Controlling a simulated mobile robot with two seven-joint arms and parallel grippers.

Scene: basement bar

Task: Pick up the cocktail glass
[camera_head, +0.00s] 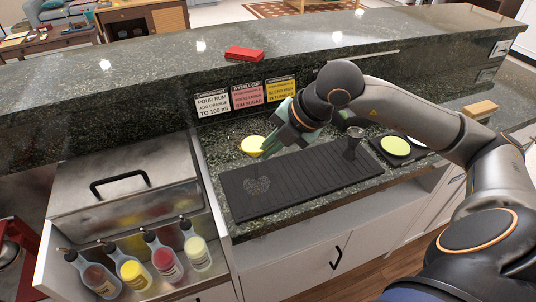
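A clear, faint glass shape (258,187), which looks like the cocktail glass, is on the left end of the black ribbed bar mat (330,183). Its outline is hard to make out against the mat. My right gripper (272,148) reaches in from the right and is above the counter behind the mat, up and to the right of the glass shape and apart from it in the picture. Its fingers are seen from the side and partly hidden by the wrist, so their opening does not show. My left gripper is not in view.
A yellow round item (253,145) lies beside my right gripper. A metal cup (353,141) stands at the mat's right end, near a dark tray with a yellow-green disc (396,146). Several bottles (134,273) fill the front left. A raised ledge (150,67) runs behind.

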